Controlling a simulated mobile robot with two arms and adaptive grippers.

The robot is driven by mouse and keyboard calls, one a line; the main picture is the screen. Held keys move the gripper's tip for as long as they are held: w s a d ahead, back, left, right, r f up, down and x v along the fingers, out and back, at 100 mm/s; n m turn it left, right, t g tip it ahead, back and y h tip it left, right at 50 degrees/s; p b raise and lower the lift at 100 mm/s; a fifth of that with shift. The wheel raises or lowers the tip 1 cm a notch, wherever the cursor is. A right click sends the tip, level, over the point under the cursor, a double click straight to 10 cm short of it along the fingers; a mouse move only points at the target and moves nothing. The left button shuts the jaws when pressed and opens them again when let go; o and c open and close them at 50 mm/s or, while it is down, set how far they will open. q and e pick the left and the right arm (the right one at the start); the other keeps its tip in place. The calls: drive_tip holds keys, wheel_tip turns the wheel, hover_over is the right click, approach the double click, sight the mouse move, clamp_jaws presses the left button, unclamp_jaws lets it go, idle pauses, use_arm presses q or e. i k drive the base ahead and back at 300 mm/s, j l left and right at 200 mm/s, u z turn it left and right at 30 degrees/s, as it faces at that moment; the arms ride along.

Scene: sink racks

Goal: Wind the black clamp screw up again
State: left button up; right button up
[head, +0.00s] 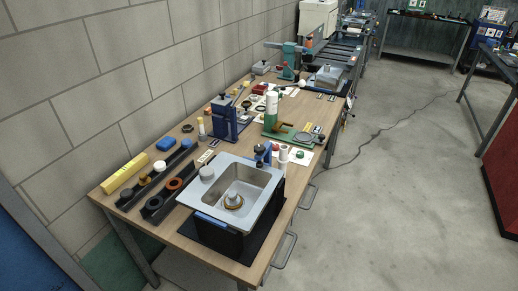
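A small black knob (259,149), which looks like the head of the black clamp screw, stands at the back right corner of the sink. A blue clamp-like part (267,153) is right beside it. The knob is too small to tell how far its screw is wound. The grey sink (225,221) sits in a black box on the wooden bench. A grey round fitting with a brown ring (233,201) is in the basin, and a grey cylinder (207,174) stands on the left rim. Neither of my grippers is in view.
Black racks (126,198) with rings lie left of the sink, near a yellow bar (124,174). A blue fixture (222,118) and a green fixture (284,131) stand behind. The floor at right is open.

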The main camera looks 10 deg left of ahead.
sight(260, 150)
drive_tip(key=k+j+z, duration=0.1)
drive_tip(key=j+z, duration=0.25)
drive_tip(key=k+j+z, duration=0.15)
drive_tip(key=z, duration=0.25)
drive_tip(key=k+j+z, duration=0.2)
drive_tip(key=z, duration=0.15)
